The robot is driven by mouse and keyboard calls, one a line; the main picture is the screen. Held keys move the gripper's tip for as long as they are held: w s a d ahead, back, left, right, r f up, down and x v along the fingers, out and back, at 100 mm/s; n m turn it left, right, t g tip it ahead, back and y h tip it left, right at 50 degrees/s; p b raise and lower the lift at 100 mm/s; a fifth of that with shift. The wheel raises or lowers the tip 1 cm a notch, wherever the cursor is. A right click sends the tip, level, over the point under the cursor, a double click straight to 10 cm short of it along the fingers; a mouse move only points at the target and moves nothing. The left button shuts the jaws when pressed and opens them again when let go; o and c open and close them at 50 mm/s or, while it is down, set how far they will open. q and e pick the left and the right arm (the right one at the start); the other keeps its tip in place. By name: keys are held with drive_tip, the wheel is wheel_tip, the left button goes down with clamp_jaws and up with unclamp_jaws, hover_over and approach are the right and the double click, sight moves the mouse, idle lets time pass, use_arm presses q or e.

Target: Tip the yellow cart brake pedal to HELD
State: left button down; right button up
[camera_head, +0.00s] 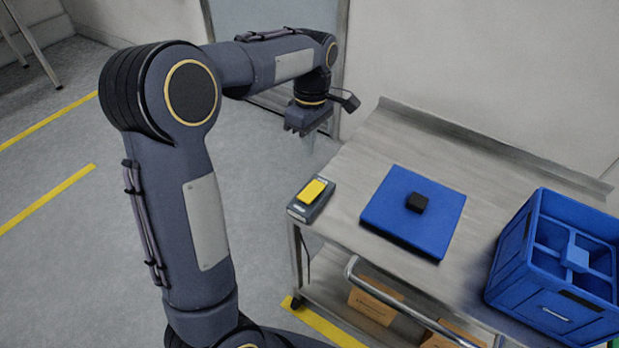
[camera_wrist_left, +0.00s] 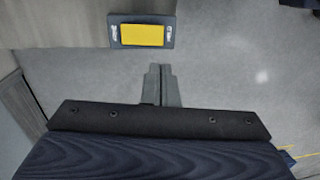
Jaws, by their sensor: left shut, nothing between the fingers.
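The yellow pedal (camera_head: 313,190) sits on a dark grey base (camera_head: 303,211) at the near left corner of the cart top. In the left wrist view the yellow pedal (camera_wrist_left: 142,35) lies at the top, left of centre, with small lettering on both sides of its base. My left gripper (camera_head: 308,140) hangs beyond and above the pedal in the head view, apart from it. In the left wrist view its fingers (camera_wrist_left: 160,72) are together and empty, pointing toward the pedal's side with a gap between. Whether the pedal is tilted is hard to tell. My right gripper is not seen.
The steel cart (camera_head: 345,155) carries a blue mat (camera_head: 390,200) with a small black block (camera_head: 416,202). A blue divided crate (camera_head: 520,265) stands at the right. A push handle (camera_head: 400,305) runs along the near edge. Cardboard boxes (camera_head: 372,305) sit on the lower shelf.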

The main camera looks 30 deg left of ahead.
sight(305, 197)
use_arm(q)
drive_tip(key=shift+w+f, duration=0.25)
drive_tip(key=shift+w, duration=0.3)
drive_tip(key=f, duration=0.4)
drive_tip(key=s+f+b, duration=0.1)
drive_tip(key=f, duration=0.9)
drive_tip(key=shift+s+a, duration=0.1)
drive_tip(key=shift+s, duration=0.3)
drive_tip(key=shift+s+f+b, duration=0.15)
drive_tip(key=shift+f+b, duration=0.15)
drive_tip(key=shift+b, duration=0.05)
